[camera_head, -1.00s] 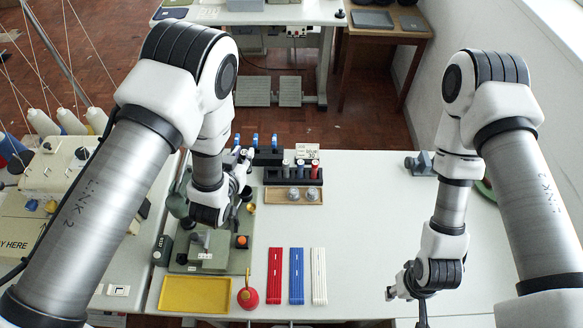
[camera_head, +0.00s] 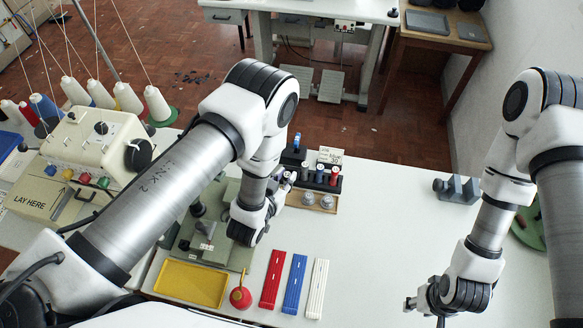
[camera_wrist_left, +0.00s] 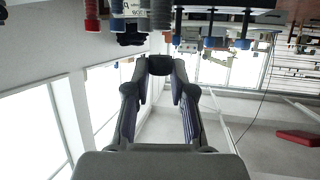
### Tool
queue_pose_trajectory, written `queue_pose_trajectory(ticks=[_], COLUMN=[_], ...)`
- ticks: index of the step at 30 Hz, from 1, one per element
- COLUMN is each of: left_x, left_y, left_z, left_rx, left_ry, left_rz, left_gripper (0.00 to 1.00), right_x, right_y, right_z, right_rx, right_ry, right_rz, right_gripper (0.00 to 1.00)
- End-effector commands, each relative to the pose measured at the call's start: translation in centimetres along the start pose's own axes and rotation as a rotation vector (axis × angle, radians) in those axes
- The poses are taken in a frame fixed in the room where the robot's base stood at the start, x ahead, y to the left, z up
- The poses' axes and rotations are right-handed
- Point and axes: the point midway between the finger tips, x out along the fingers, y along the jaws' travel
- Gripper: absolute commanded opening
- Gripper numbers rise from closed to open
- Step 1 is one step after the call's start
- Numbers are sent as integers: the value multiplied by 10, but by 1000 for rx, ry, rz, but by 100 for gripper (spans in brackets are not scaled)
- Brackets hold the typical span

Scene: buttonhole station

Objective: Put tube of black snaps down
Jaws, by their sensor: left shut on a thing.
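My left gripper (camera_head: 288,180) is at the left end of the black tube rack (camera_head: 325,184), over the far edge of the green-grey press base. In the left wrist view its fingers (camera_wrist_left: 160,70) are shut on a small dark thing (camera_wrist_left: 160,60), seen end-on, which I take to be the tube of black snaps. In the head view the tube is mostly hidden by the gripper. The rack holds a grey tube (camera_head: 305,172), a dark tube (camera_head: 319,173) and a red tube (camera_head: 333,176). My right gripper (camera_head: 425,302) hangs over the table's right side; its fingers are unclear.
A wooden tray (camera_head: 292,200) with two clear jars lies in front of the rack. A yellow tray (camera_head: 192,283), a red pincushion (camera_head: 240,297) and red, blue and white strips (camera_head: 293,280) lie nearer. A sign (camera_head: 330,155) stands behind. The table's right middle is clear.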

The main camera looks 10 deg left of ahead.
Motion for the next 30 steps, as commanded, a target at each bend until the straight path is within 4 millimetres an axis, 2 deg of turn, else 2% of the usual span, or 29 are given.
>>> queue_pose_trajectory(ticks=[1, 3, 9, 12, 18, 23, 28, 29, 30], left_x=[13, 29, 64, 71, 83, 82, 83, 83, 82], left_y=[-4, -9, -20, -22, -22, -22, -22, -22, -22], left_z=[0, -5, -17, -15, 15, 12, 16, 15, 15], left_rx=[-1, -1, -1, -1, -1, -1, -1, -1, -1], left_ry=[5, 6, 3, 1, 0, 0, 0, 0, 0], left_rz=[-2, -2, -1, 0, 0, 0, 0, 0, 0], left_gripper=[0, 0, 0, 0, 0, 0, 0, 30, 34], right_x=[9, 16, 28, 32, 57, 52, 57, 56, 55], right_y=[0, 0, 0, 0, 0, 0, 0, 0, 0], right_z=[0, 0, 0, 0, 0, 0, 0, 0, 0], right_rx=[0, 0, 0, 0, 0, 0, 0, 0, 0], right_ry=[0, 0, 0, 0, 0, 0, 0, 0, 0], right_rz=[0, 0, 0, 0, 0, 0, 0, 0, 0], right_gripper=[40, 40, 40, 40, 40, 40, 40, 40, 40])
